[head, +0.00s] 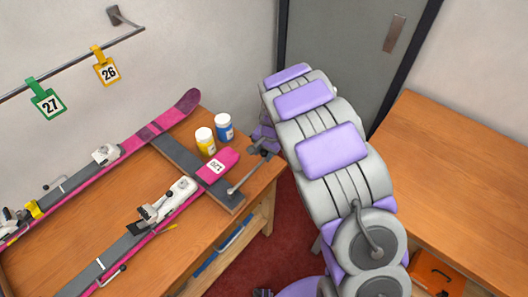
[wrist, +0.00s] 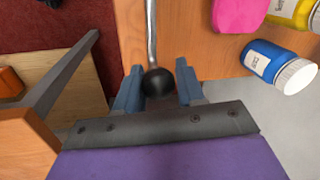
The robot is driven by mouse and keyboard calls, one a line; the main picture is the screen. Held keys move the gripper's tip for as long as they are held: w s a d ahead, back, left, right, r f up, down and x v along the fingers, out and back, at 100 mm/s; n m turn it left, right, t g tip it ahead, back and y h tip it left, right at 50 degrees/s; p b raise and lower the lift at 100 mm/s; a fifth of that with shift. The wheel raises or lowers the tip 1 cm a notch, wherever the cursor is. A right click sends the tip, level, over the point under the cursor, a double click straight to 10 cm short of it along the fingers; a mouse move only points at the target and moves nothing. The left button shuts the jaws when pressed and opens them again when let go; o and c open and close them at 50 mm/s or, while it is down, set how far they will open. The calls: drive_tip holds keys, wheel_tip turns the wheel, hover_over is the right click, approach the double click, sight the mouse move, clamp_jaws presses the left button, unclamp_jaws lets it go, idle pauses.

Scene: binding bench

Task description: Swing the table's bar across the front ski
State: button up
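The front ski (head: 125,251), grey and pink with a pink tip and a number label, lies on the table (head: 85,219). The metal bar (head: 246,176) starts at the end of a grey cross board (head: 183,160) and runs up and right, beside the ski tip and off it. It also shows in the wrist view (wrist: 151,35), ending in a black ball knob (wrist: 158,82). My gripper (wrist: 159,86) has its two blue fingers on either side of the knob. Whether they press on it I cannot tell. In the head view my gripper (head: 264,142) is at the table's right end, partly hidden by my arm.
A yellow jar (head: 205,142) and a blue jar (head: 224,128) stand on the table behind the ski tip. A second ski (head: 75,186) lies farther back. A wall rail holds tags 27 (head: 47,104) and 26 (head: 107,71). Another wooden table (head: 455,165) stands at right.

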clamp_jaws()
idle(0.3)
drive_tip(key=w+a+n+p, duration=0.1)
drive_tip(key=a+n, duration=0.2)
drive_tip(key=a, duration=0.1)
drive_tip(key=w+a+n+g+p, duration=0.1)
drive_tip(key=a+n+p, duration=0.1)
drive_tip(key=a, duration=0.2)
drive_tip(key=w+a+n+p, duration=0.1)
drive_tip(key=a+n+p, duration=0.1)
drive_tip(key=a+n, duration=0.1)
drive_tip(key=shift+w+a+r+n+g, duration=0.1)
drive_tip(key=shift+w+a+n+g, duration=0.25)
drive_tip(key=shift+a, duration=0.25)
drive_tip(key=s+a+n+p, duration=0.1)
drive_tip(key=a+n, duration=0.1)
drive_tip(key=a, duration=0.1)
drive_tip(key=s+a+n+p, duration=0.1)
drive_tip(key=s+a+n, duration=0.1)
drive_tip(key=a+n, duration=0.1)
drive_tip(key=s+a+n+g+p, duration=0.1)
drive_tip(key=a+n, duration=0.1)
drive_tip(key=a, duration=0.2)
drive_tip(key=shift+s+n+h, duration=0.25)
drive_tip(key=shift+h, duration=0.05)
drive_tip(key=shift+s+a+n+p, duration=0.65)
drive_tip(key=shift+s+a+n, duration=0.35)
drive_tip(key=shift+s, duration=0.1)
